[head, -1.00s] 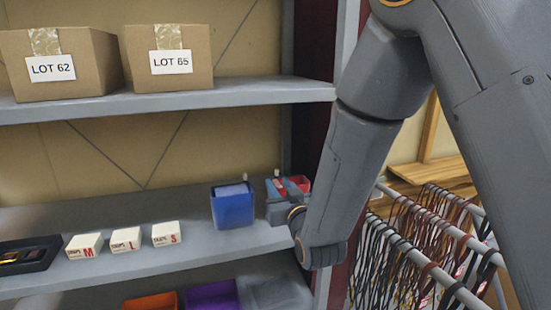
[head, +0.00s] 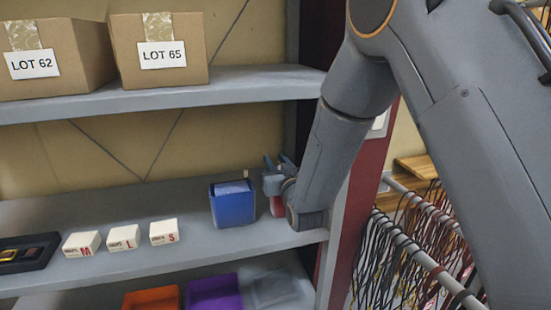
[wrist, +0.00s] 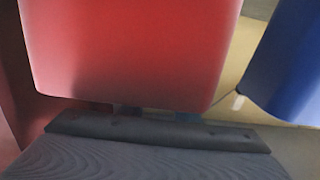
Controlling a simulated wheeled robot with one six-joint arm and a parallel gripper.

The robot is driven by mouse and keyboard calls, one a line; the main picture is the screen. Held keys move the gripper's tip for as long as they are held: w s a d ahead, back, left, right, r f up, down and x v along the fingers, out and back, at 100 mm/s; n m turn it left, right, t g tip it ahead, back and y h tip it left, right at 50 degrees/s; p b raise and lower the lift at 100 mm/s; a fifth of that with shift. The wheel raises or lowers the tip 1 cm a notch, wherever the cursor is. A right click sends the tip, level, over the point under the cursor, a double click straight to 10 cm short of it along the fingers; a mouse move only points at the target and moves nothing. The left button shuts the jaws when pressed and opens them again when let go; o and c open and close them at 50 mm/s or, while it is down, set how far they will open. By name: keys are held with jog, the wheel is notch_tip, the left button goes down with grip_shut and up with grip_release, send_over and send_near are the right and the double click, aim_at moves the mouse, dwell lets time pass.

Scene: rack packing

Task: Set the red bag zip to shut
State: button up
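The red bag (head: 277,206) stands on the middle shelf near its right end, mostly hidden behind my gripper and arm in the head view. In the wrist view, its smooth red side (wrist: 135,50) fills most of the picture. Its zip shows in neither view. My gripper (head: 277,160) is right at the bag's upper part, with two grey prongs showing above it. In the wrist view, a dark part of my gripper lies along the bottom, close to the bag. I cannot tell whether the fingers are apart or closed on anything.
A blue bag (head: 232,204) stands just left of the red one; its side also shows in the wrist view (wrist: 291,70). Three white boxes (head: 123,239) and a black tray (head: 25,254) are further left. Rack upright (head: 352,195) and hanging cords (head: 400,250) are at right.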

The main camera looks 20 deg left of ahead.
jog(key=shift+w+a, duration=0.1)
jog(key=shift+w, duration=0.15)
grip_shut()
dwell(1.4)
